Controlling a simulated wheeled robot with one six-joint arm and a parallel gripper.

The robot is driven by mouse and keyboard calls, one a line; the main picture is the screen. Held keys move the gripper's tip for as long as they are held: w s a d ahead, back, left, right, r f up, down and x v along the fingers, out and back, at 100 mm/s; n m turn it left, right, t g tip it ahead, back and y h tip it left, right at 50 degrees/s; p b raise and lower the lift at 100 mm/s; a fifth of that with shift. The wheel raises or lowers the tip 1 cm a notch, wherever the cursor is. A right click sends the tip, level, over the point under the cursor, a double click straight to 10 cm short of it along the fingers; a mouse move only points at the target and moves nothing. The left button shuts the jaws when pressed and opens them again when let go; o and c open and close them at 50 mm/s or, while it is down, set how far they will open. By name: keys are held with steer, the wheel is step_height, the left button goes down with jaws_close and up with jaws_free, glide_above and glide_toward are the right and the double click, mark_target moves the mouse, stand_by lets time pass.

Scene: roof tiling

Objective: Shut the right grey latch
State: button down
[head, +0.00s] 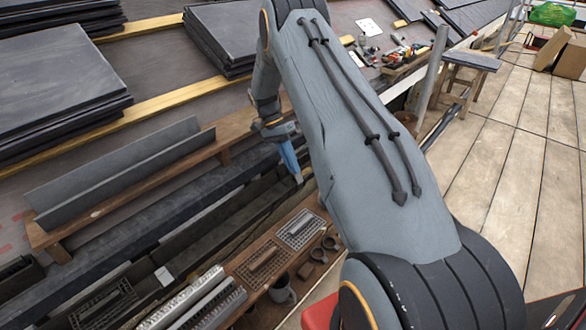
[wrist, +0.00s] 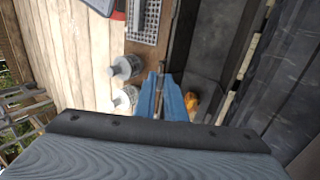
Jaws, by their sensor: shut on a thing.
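My gripper (head: 295,172) reaches down over the dark trough beside the wooden shelf in the head view. Its blue fingers also show in the wrist view (wrist: 163,92), close together on a thin dark piece (wrist: 162,72). This piece sits where the right grey latch would be grasped, but it is mostly hidden between the fingers. I cannot tell the latch's angle, and no second latch can be made out clearly.
In the wrist view, metal cups (wrist: 125,68) stand left of the fingers and an orange object (wrist: 191,102) lies right. Stacked slates (head: 60,70) lie at the far left.

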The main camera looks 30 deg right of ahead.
stand_by(0.3)
steer(key=c, duration=1.8)
jaws_free()
steer(key=shift+w, duration=0.1)
steer(key=shift+p+v, duration=0.35)
steer(key=shift+v, duration=3.45)
